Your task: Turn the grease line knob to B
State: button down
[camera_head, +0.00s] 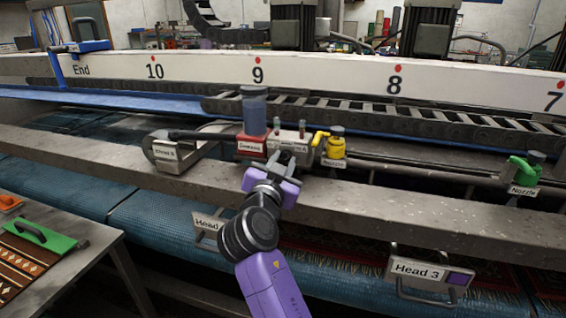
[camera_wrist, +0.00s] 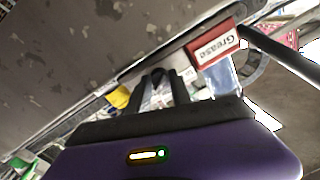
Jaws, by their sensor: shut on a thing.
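The grease unit has a blue-grey cylinder (camera_head: 254,115) above a red base with a white "Grease" label (camera_head: 249,147). Just right of it is a small grey valve block (camera_head: 291,138) with two upright pins. My gripper (camera_head: 287,158) is at the front of this block and covers most of the knob. In the wrist view, my gripper's two dark fingers (camera_wrist: 157,92) have a small dark knob (camera_wrist: 158,75) between them, and they are shut on it. The red Grease label (camera_wrist: 212,48) is beside them. The knob's pointer and letter marks cannot be made out.
A yellow nozzle valve (camera_head: 333,150) stands close to the right of my gripper, and a green one (camera_head: 524,170) is farther right. A grey clamp-like part (camera_head: 165,150) is to the left. A long grey beam (camera_head: 400,208) runs below my gripper.

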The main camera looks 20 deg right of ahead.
jog(key=n+p, duration=0.1)
jog(key=n, duration=0.5)
jog(key=shift+r, duration=0.1)
jog(key=n+g+p, duration=0.1)
jog(key=n+p, duration=0.1)
jog(key=n, duration=0.3)
jog(key=n+p, duration=0.4)
jog(key=n, duration=0.2)
jog(key=shift+a+r+h, duration=0.1)
jog(key=shift+h, duration=0.2)
jog(key=n+p, duration=0.3)
jog(key=n, duration=0.2)
jog(key=shift+w+g, duration=0.1)
jog(key=shift+g, duration=0.2)
jog(key=shift+f+n, duration=0.25)
jog(key=shift+n, duration=0.05)
jog(key=c, duration=1.4)
grip_release()
jog(key=shift+r, duration=0.1)
jog(key=shift+c, duration=0.2)
jog(key=b+v, duration=0.1)
jog(key=v, duration=0.7)
jog(key=shift+b, duration=0.3)
